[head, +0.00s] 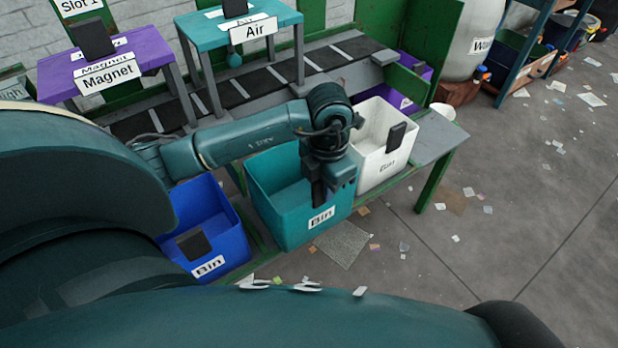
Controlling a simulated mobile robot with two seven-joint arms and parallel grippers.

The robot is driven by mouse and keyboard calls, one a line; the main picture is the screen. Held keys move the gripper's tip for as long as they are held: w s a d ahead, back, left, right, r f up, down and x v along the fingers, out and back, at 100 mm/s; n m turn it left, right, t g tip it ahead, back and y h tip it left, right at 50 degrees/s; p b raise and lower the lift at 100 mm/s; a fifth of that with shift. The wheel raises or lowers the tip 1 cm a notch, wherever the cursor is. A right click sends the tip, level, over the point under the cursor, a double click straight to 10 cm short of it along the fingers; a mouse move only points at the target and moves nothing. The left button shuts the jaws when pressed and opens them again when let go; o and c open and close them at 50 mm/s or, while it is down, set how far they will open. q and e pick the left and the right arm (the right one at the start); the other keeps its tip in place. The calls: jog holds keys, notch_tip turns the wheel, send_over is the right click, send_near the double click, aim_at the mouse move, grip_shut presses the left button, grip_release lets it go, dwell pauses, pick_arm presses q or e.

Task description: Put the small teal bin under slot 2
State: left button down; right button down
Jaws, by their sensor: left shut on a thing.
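The teal bin (272,222), labelled "Bin", stands upright between a blue bin and a white bin, near the middle of the head view. My left gripper (319,196) points down at its right side and is shut on its wall. The gripper and wrist hide part of that rim. The inside that shows looks empty. A "Slot 1" sign (78,6) shows at the top left. No slot 2 sign is readable. My right gripper is not in view.
A blue bin (238,243) stands close on the left, a white bin (368,178) close on the right. Behind are the belt (240,92), the purple Magnet stand (140,48) and the teal Air stand (215,34). The floor (480,240) at right has scattered scraps.

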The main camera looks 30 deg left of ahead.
pick_arm(q)
jog(key=w+a+f, duration=0.2)
jog(key=a+f, duration=0.1)
jog(key=a, duration=0.1)
jog(key=shift+a+f, duration=0.25)
jog(key=shift+a, duration=0.15)
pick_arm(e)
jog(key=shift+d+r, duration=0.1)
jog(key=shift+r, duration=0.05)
pick_arm(q)
jog(key=shift+f+b, duration=0.2)
jog(key=shift+b, duration=0.2)
jog(key=c, duration=1.5)
grip_release()
jog(key=shift+o, duration=0.2)
jog(key=shift+r, duration=0.1)
